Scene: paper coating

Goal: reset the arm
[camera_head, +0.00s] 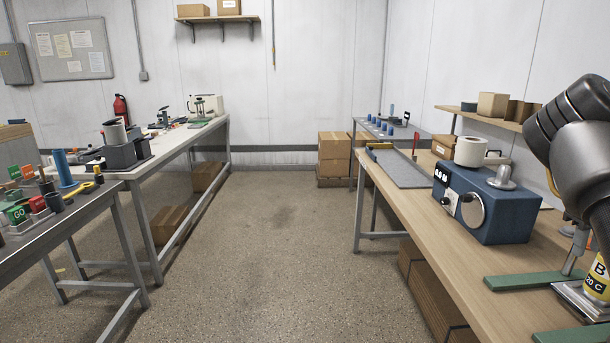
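My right arm (578,135) comes in at the right edge as dark grey, rounded links above the right-hand workbench (430,235). Its lower end bends down at the frame edge, close above a bottle with a yellow and white label (597,282). The fingers of my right gripper are not clear there, so I cannot tell whether they are open or shut, or whether they touch the bottle. My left arm and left gripper are out of view.
A blue instrument (485,205) with a dial stands on the right bench, beside green bars (522,282). Benches with tools (170,145) line the left. Cardboard boxes (334,150) stand at the back. The floor aisle (270,240) between is clear.

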